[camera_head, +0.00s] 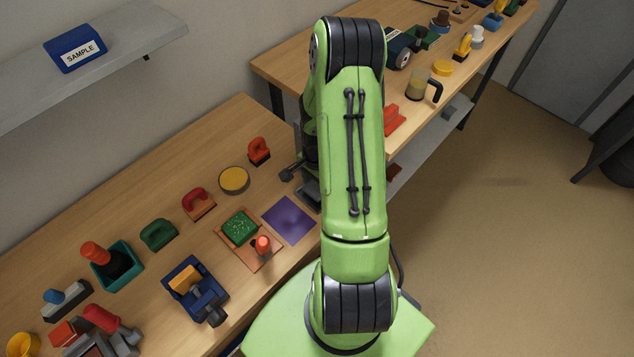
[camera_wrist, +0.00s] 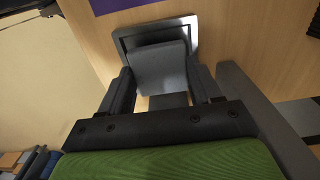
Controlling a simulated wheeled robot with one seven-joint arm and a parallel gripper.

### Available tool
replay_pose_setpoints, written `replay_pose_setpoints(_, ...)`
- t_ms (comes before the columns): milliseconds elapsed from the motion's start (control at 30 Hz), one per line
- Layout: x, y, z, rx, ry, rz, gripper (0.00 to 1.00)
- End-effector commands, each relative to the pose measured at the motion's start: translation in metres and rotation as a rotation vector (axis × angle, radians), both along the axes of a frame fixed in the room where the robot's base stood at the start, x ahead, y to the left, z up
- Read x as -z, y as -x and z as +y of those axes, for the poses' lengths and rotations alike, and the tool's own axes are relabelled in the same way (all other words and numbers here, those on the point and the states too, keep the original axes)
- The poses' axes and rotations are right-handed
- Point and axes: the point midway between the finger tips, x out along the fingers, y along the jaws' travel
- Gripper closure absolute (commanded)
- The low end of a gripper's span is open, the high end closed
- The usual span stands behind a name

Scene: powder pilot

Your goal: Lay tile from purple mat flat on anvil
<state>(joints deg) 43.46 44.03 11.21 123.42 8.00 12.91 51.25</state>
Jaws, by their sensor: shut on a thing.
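In the wrist view, my gripper (camera_wrist: 161,78) is shut on a grey tile (camera_wrist: 158,70), one finger on each side of it. The tile is over a grey square block with a raised rim, which I take as the anvil (camera_wrist: 187,29). The tile's far edge overlaps the anvil's dark recess. I cannot tell whether the tile touches the anvil or lies level. The purple mat (camera_head: 288,220) shows bare in the head view; its edge also shows in the wrist view (camera_wrist: 112,5). My arm hides most of the gripper and anvil in the head view.
A brown tray (camera_head: 258,262) with a green block (camera_head: 238,227) and a red-topped peg (camera_head: 263,245) stands left of the mat. A yellow-topped disc (camera_head: 234,180) and red handled piece (camera_head: 258,151) stand behind. A second table (camera_head: 440,85) holds more objects.

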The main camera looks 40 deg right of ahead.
Motion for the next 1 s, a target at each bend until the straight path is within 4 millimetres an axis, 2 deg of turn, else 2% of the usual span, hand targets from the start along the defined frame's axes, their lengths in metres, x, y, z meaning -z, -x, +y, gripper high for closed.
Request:
replay_pose_setpoints(433, 0.012, 0.000, 0.000, -0.001, -0.001, 0.000, 0.70)
replay_pose_setpoints(467, 0.012, 0.000, 0.000, -0.001, -0.001, 0.000, 0.34)
replay_pose_setpoints(600, 0.011, 0.000, 0.000, -0.001, -0.001, 0.000, 0.12)
replay_pose_setpoints(867, 0.011, 0.000, 0.000, -0.001, -0.001, 0.000, 0.11)
replay_pose_setpoints(1000, -0.001, 0.000, 0.000, 0.000, 0.000, 0.000, 0.11)
